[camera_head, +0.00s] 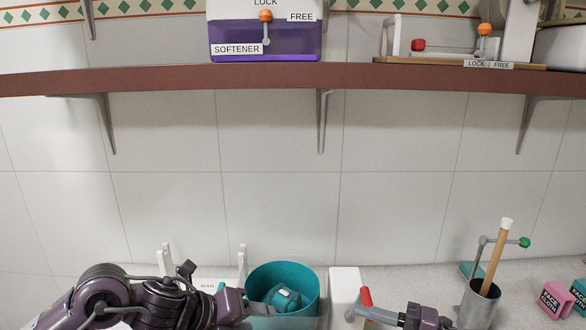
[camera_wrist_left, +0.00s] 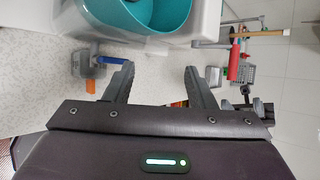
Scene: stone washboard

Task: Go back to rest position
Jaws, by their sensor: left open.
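My left gripper (camera_head: 238,306) reaches in from the lower left and is beside the teal bucket (camera_head: 258,276). In the left wrist view its two fingers (camera_wrist_left: 160,80) are spread apart with nothing between them. The bucket (camera_wrist_left: 150,12) shows beyond the fingertips there. A teal item (camera_head: 284,297) lies inside the bucket. A dark purple part (camera_head: 425,318) at the bottom edge, right of centre, looks like my right arm.
A red-tipped lever (camera_head: 366,297) stands right of the bucket. A grey cup (camera_head: 478,304) holds a wooden stick. A pink face cloth box (camera_head: 555,299) is at the far right. A brown shelf (camera_head: 270,79) spans the wall above, with a purple softener dispenser (camera_head: 250,40) on it.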

